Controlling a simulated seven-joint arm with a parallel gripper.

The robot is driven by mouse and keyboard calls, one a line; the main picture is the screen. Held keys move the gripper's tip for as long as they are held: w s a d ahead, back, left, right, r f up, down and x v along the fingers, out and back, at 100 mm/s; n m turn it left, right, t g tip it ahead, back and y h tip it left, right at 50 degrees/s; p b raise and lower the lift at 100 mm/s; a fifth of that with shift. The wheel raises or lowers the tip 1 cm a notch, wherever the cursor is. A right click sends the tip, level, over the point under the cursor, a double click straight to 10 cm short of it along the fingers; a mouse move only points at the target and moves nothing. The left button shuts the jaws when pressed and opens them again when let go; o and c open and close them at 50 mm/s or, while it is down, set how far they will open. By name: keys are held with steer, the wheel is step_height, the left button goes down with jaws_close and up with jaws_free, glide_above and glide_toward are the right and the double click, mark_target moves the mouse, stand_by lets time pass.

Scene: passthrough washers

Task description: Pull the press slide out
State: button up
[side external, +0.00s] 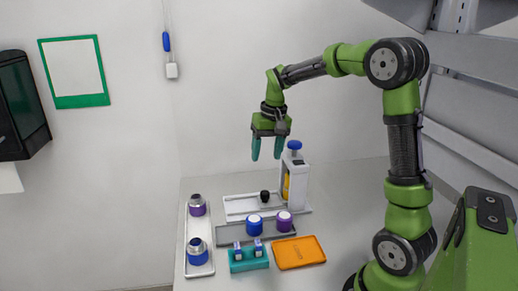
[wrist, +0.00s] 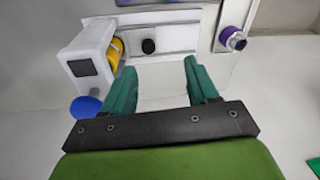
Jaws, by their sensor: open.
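The white press (side external: 296,187) stands at the back of the table with a blue knob (side external: 294,145) on top and a yellow part in its side. A pale slide plate (side external: 238,205) lies at its left, with a black knob (side external: 265,194) standing near the press. In the wrist view the press (wrist: 88,47) is at upper left and the black knob (wrist: 148,46) shows beyond my fingers. My gripper (side external: 267,152) hangs fingers down above the slide, open and empty, clearly apart from it. The wrist view shows its two teal fingers (wrist: 158,72) spread.
A grey tray (side external: 228,239) in front holds a blue and a purple jar. A left tray (side external: 207,225) holds two metal-topped jars. A teal block (side external: 249,265) with small bottles and an orange tray (side external: 300,252) lie at the front. The table's right side is clear.

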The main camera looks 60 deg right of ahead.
steer(key=g, duration=0.1)
glide_above(265, 192)
steer(key=f, duration=0.1)
step_height(265, 192, down, 15)
steer(key=shift+s+a+f, duration=0.1)
steer(key=shift+f, duration=0.1)
stand_by(0.4)
jaws_close()
